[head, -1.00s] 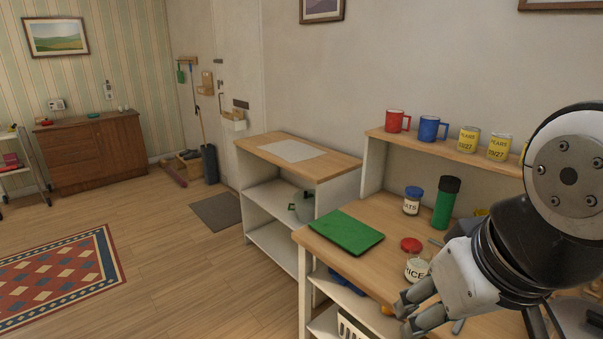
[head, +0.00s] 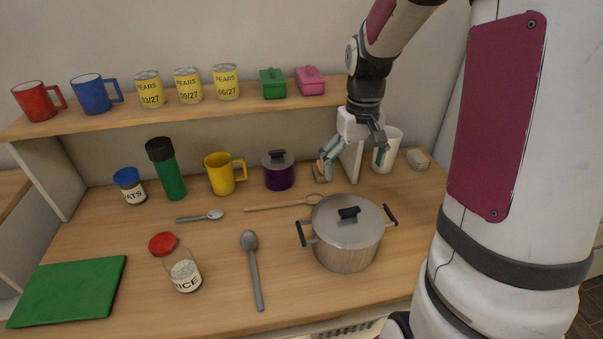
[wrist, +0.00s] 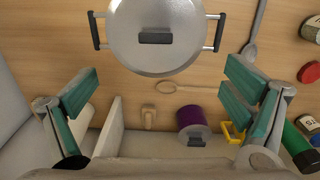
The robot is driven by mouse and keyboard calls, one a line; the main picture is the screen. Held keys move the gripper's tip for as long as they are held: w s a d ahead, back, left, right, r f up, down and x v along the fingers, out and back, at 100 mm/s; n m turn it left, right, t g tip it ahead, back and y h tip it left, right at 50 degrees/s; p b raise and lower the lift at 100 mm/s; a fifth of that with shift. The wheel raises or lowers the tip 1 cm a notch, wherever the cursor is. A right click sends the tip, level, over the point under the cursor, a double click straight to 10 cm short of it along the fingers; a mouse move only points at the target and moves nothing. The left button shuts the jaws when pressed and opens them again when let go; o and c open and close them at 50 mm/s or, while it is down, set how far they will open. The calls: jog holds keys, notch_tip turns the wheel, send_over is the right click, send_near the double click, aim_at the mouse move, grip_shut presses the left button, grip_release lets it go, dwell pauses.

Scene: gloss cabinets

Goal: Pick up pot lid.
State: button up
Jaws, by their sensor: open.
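The pot lid (head: 348,214) is a round grey lid with a black bar handle. It lies flat on a large grey pot (head: 346,256) with two black-edged side handles, at the right front of the counter. The lid fills the top middle of the wrist view (wrist: 157,20), with its handle seen from above. My gripper (head: 352,152) is open and empty, above the back of the counter, behind the pot and apart from the lid. Its two teal-padded fingers stand wide apart in the wrist view (wrist: 160,92).
A purple pot (head: 278,178), yellow mug (head: 222,174) and white cup (head: 386,155) stand behind the pot. A wooden spoon (head: 285,204) and a grey spoon (head: 253,270) lie nearby. A shelf (head: 200,112) with mugs and cans runs along the back. A green board (head: 67,290) lies front left.

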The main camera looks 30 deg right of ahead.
aim_at(350, 209)
jog(key=f, duration=1)
jog(key=d+f, duration=0.1)
jog(key=f, duration=0.4)
jog(key=shift+w+f, duration=0.1)
jog(key=shift+w, duration=0.05)
jog(key=shift+c, duration=0.6)
jog(key=c, duration=1.9)
